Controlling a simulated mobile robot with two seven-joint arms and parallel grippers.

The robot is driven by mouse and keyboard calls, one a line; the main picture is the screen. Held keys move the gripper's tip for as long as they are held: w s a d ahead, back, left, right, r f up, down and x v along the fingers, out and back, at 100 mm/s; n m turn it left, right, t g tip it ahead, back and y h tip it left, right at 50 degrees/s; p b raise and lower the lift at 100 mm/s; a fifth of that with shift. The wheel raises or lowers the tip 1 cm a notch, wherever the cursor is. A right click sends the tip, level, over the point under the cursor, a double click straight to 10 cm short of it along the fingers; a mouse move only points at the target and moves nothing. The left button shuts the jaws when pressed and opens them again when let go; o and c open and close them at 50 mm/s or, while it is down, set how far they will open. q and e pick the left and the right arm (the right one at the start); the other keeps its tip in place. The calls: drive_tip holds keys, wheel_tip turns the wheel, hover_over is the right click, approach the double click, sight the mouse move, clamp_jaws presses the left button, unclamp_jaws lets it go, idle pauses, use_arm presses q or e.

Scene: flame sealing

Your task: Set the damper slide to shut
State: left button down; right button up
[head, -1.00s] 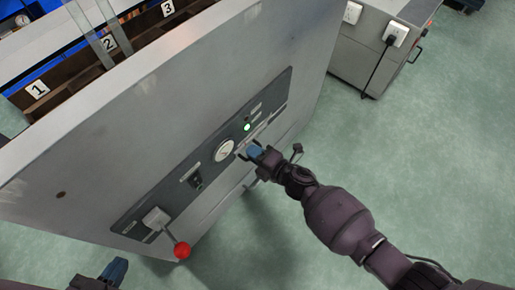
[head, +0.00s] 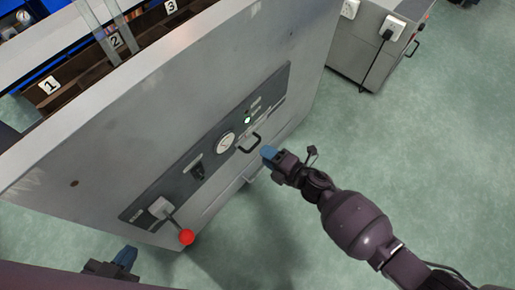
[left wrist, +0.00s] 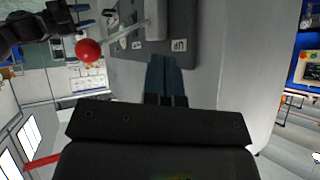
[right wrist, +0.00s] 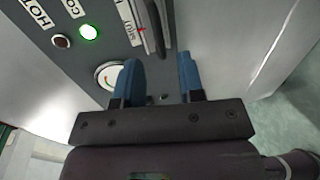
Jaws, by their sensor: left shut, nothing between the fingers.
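The damper slide's dark bar handle (head: 250,143) sits on the dark panel (head: 145,207) of the grey cabinet, right of the round gauge. In the right wrist view the handle (right wrist: 157,25) is at the top, beside a scale plate. A small red mark there lies beside a label (right wrist: 131,29) that appears to read SHUT. My right gripper (head: 267,152) is just off the handle, apart from it, its two blue fingers (right wrist: 158,78) spread and empty. My left gripper (head: 126,256) is shut and empty, low at the left, near the red-ball lever; its fingers also show in the left wrist view (left wrist: 165,78).
A lever with a red ball (head: 187,237) sticks out from the panel's lower left. The gauge (head: 224,143), a lit green lamp (right wrist: 89,32) and a dark lamp (right wrist: 61,41) are near the handle.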

drive_tip(key=shift+p+v, duration=0.45)
drive_tip(key=shift+v, duration=1.95)
